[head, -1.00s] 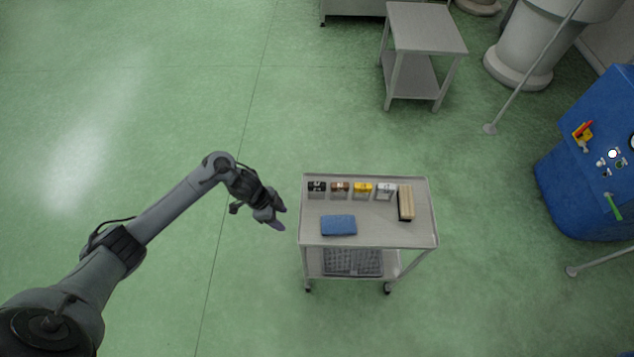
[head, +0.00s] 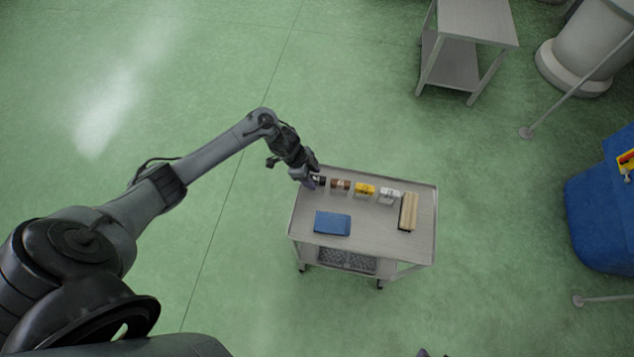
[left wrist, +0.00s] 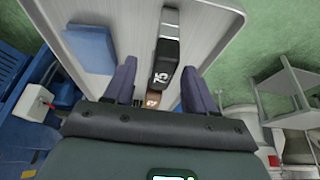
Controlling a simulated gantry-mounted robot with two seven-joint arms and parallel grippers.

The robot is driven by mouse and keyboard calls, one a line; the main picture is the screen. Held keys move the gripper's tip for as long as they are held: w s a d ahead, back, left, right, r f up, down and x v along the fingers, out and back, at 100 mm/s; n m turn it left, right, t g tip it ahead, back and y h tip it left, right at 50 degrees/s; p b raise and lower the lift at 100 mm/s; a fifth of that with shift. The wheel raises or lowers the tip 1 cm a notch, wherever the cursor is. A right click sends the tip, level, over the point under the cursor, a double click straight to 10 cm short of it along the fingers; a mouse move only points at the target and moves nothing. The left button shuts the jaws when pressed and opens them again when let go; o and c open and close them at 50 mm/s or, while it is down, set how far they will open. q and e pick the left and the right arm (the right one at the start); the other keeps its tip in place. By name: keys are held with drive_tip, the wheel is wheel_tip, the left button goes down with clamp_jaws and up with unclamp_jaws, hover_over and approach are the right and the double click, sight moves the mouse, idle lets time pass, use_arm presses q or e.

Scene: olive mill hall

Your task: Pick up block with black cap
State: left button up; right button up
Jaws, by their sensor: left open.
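The block with the black cap (head: 320,182) stands at the left end of a row of small blocks on the cart's top, partly covered by my gripper. In the left wrist view this block (left wrist: 163,65) shows a black face marked 75. My left gripper (head: 312,181) is open at the block. In the left wrist view its two fingers (left wrist: 160,72) appear on either side of the block with clear gaps. Whether the tips are down at its level is hard to tell. My right gripper is not in view.
The grey cart (head: 375,250) also bears a brown-capped block (head: 341,186), a yellow one (head: 365,190), a white one (head: 389,195), a wooden-backed brush-like piece (head: 408,211) and a blue cloth-like item (head: 332,223). A steel table (head: 478,22) stands behind. Floor left of the cart is clear.

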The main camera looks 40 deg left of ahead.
sight(319, 183)
use_arm(q)
drive_tip(key=shift+b+x, duration=0.4)
drive_tip(key=shift+x, duration=2.55)
drive_tip(key=shift+w+a, duration=0.1)
drive_tip(key=shift+a, duration=0.1)
clamp_jaws()
